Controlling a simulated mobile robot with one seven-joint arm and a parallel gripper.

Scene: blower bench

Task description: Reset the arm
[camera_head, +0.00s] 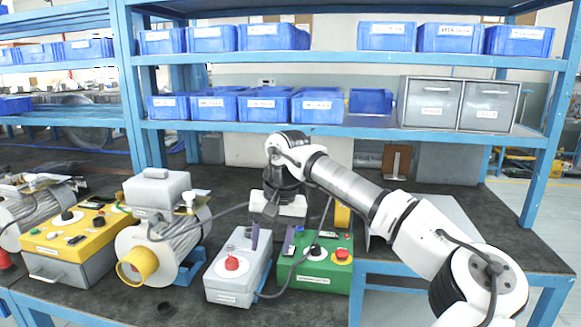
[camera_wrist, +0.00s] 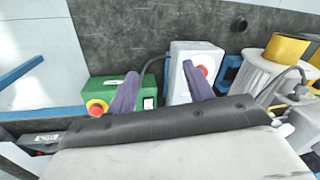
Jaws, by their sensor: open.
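My white and black arm reaches in from the lower right of the head view. My gripper (camera_head: 272,241) points down over the bench, with its two purple fingers apart and nothing between them. In the wrist view my gripper (camera_wrist: 160,88) also shows open and empty. Below and around the fingers are a grey control box (camera_head: 226,287) with a red button and a green control box (camera_head: 322,283) with a red button on a yellow base. Whether the fingertips touch either box cannot be told.
A blower (camera_head: 160,245) with a yellow outlet and a yellow control box (camera_head: 75,232) stand to the left on the dark bench (camera_head: 110,302). A black cable runs by the boxes. Blue shelves (camera_head: 350,130) with blue bins (camera_head: 268,38) and grey drawers (camera_head: 432,101) rise behind.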

